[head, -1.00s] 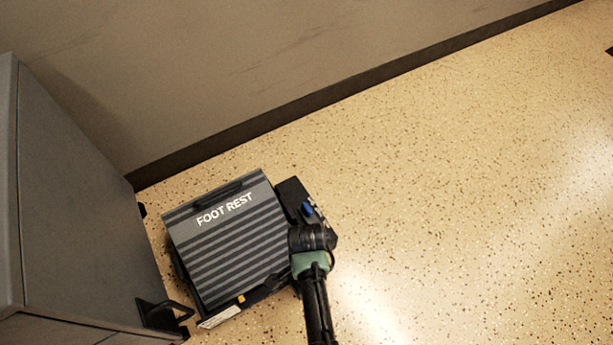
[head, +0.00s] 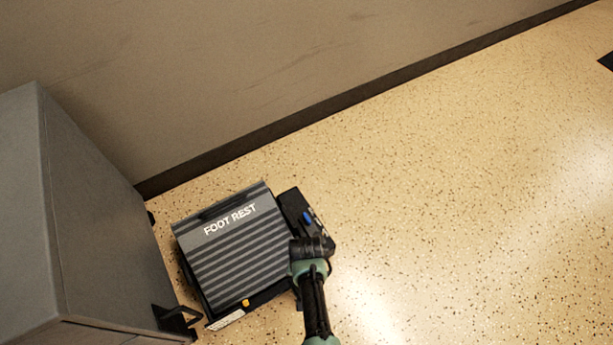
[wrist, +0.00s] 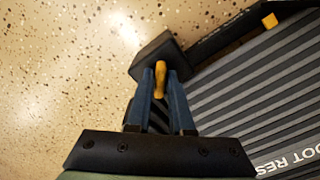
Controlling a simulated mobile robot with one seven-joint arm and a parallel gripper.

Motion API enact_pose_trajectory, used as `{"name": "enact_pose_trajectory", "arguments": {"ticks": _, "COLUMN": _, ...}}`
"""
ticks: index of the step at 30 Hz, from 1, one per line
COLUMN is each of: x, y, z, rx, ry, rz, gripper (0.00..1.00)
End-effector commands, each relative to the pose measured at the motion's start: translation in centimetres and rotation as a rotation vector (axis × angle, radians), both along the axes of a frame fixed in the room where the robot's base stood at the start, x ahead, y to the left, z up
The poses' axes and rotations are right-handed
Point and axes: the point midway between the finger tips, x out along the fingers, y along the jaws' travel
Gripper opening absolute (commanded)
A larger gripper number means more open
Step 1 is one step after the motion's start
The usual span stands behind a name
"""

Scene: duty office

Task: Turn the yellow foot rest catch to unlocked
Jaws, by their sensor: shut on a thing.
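The foot rest (head: 232,262) is a dark ribbed plate with white "FOOT REST" lettering, standing on the floor. In the wrist view its ribbed surface (wrist: 262,100) fills the right side. The yellow catch (wrist: 160,78) sits at the dark block on the foot rest's side. My gripper (wrist: 160,85) is shut on the yellow catch, with one blue finger on each side of it. In the head view my arm covers the catch and the fingers. The catch's lock markings cannot be seen.
A wall (head: 250,80) runs behind. The speckled floor (head: 450,200) to the right is clear.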

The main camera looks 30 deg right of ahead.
Motion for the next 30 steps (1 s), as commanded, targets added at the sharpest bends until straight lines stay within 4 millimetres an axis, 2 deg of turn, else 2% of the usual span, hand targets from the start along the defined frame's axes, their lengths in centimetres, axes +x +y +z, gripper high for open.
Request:
{"name": "enact_pose_trajectory", "arguments": {"ticks": 18, "x": -0.07, "y": 0.01, "z": 0.04, "rx": 0.001, "ry": 0.002, "rz": 0.546, "gripper": 0.0}}
{"name": "enact_pose_trajectory", "arguments": {"ticks": 30, "x": -0.06, "y": 0.0, "z": -0.02, "rx": 0.001, "ry": 0.002, "rz": 0.726, "gripper": 0.0}}
